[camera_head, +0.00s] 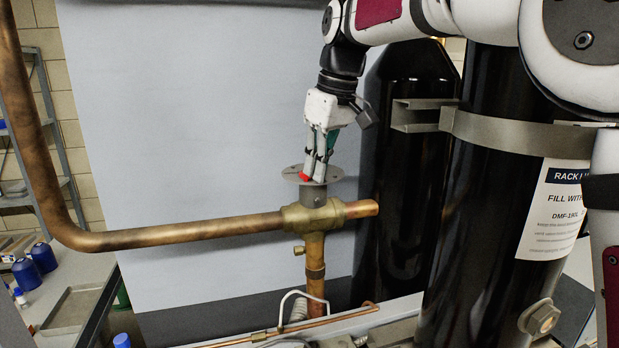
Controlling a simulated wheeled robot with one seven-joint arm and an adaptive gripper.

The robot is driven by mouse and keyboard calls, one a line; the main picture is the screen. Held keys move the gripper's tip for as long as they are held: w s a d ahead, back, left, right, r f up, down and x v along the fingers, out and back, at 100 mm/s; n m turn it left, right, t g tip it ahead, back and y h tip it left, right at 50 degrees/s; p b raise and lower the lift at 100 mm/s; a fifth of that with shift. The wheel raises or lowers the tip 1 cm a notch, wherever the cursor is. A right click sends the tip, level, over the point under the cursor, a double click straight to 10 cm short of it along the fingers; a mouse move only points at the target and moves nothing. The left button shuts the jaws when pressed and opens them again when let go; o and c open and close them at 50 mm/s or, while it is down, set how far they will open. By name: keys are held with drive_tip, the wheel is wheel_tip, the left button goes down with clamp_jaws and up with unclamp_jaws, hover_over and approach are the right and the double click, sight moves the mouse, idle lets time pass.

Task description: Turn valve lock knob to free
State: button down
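The valve (315,216) is a brass body on a copper pipe, with a grey stem (313,193) and a flat round grey disc (337,174) on top. A small red part (304,176), which looks like the lock knob, shows on the disc beside my fingers. My gripper (315,178) points down from above, with its fingertips at the disc and close against the red part. The fingers are close together and hide most of the knob. I cannot tell whether they grip it, nor which way the knob points.
A long copper pipe (170,235) runs left from the valve and bends upward. Black cylinders (480,210) with a metal strap (515,136) stand close at the right. A pale panel (200,120) is behind. Blue containers (43,257) stand at far left. Space left of my gripper above the pipe is clear.

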drive_tip(key=shift+w+d+f, duration=0.1)
drive_tip(key=shift+d+f, duration=0.3)
drive_tip(key=shift+f, duration=0.05)
wheel_tip(320, 180, up, 6)
drive_tip(key=shift+r+p, duration=0.25)
drive_tip(key=shift+p, duration=0.1)
idle(0.3)
